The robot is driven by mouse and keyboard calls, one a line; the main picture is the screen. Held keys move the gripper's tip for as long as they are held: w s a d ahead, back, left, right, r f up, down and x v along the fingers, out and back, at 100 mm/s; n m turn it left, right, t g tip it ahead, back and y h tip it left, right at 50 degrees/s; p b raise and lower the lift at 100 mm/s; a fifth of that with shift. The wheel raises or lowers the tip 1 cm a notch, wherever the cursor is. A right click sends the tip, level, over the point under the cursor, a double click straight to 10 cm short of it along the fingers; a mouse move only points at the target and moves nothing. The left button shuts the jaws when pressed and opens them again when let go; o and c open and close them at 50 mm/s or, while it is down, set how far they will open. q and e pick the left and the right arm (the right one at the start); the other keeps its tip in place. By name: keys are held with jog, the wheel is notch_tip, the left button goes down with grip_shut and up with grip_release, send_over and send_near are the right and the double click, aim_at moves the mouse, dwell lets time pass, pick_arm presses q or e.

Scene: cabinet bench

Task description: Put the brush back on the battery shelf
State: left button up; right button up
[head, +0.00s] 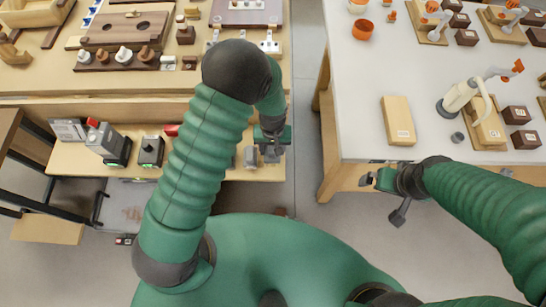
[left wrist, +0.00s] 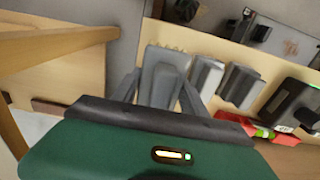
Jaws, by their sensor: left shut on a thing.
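In the left wrist view my left gripper (left wrist: 163,95) is shut on a grey brush (left wrist: 165,78), whose toothed edge faces away from me. In the head view the left gripper (head: 271,143) is at the right end of the low wooden battery shelf (head: 72,160), with the brush (head: 271,154) partly hidden by it. The brush is over the shelf's surface; I cannot tell whether it touches. My right gripper (head: 384,194) is open and empty, off the front edge of the white table.
Grey blocks (left wrist: 207,75) stand beside the brush on the shelf, with a black charger (head: 150,151) and a red-topped tool (head: 105,142) farther left. The wooden bench (head: 60,85) overhangs behind. A white table (head: 360,130) stands at right, across an open floor gap.

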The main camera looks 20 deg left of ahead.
pick_arm(q)
jog(key=f, duration=0.4)
jog(key=shift+w+d+f+b, duration=0.2)
jog(key=shift+d+f+b, duration=0.05)
jog(key=shift+d+b, duration=0.05)
jog(key=shift+d+f, duration=0.15)
jog(key=shift+d, duration=0.1)
jog(key=o, duration=1.4)
jog(key=shift+a, duration=0.4)
jog(key=shift+d, duration=0.1)
